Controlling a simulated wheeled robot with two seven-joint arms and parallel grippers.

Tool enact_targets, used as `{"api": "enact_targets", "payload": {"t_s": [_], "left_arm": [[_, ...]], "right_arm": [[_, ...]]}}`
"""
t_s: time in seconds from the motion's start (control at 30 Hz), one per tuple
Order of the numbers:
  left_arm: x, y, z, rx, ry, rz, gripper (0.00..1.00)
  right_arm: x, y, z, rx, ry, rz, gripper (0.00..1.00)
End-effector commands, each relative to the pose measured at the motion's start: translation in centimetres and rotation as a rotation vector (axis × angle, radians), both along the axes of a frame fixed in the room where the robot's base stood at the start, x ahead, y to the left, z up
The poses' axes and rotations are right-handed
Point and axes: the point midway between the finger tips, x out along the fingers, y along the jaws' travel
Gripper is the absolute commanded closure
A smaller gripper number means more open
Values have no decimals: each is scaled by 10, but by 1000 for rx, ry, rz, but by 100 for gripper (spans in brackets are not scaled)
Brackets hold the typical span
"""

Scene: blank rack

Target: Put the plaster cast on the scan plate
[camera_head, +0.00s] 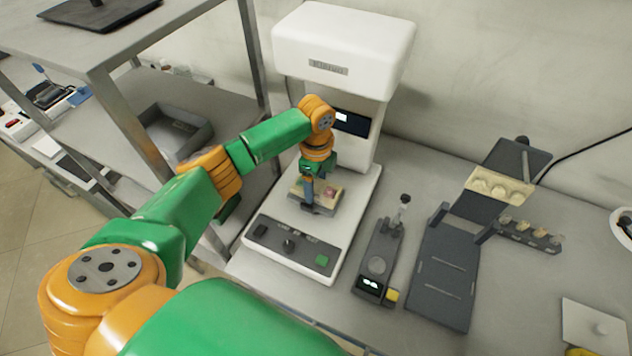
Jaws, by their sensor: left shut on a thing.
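My left gripper (310,207) is over the base of the white scanner (335,238), pointing down. It is shut on the plaster cast (330,205), a small cream block with a pinkish patch that shows on both sides of the fingers. The cast is low over the middle of the scanner's base, where the scan plate would be; the plate is hidden by cast and gripper. I cannot tell whether the cast touches it. My right gripper is not in view.
The scanner's white head (345,50) overhangs behind my wrist. A metal shelf rack (110,100) stands at left. Right of the scanner are a small dark device (377,262), a grey stand (445,275), a cream tooth model (498,187) and a dark strip with several small pieces (527,236).

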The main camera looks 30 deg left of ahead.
Motion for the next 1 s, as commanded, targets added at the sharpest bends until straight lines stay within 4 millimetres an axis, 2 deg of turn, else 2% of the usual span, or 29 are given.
{"api": "enact_targets", "payload": {"t_s": [0.07, 0.1, 0.13, 0.47, 0.57, 0.8, 0.9, 1.0], "left_arm": [[0, 0, -3, -1, 0, 0, 95], [0, 0, -2, 0, 0, 0, 20], [0, 0, -2, 0, 0, 0, 15], [1, 0, 3, -1, -2, 0, 15], [1, 0, 22, -3, -4, -1, 15], [2, -1, 89, -3, -6, -1, 15], [2, -1, 108, -3, -4, 0, 15], [1, -1, 118, -2, -1, 0, 15]], "right_arm": [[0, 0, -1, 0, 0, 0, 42], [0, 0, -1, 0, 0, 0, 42], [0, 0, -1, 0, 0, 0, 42], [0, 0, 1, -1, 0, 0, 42], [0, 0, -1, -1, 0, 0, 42], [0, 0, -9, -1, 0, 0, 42], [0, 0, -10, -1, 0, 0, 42], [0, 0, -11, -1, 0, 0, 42]]}}
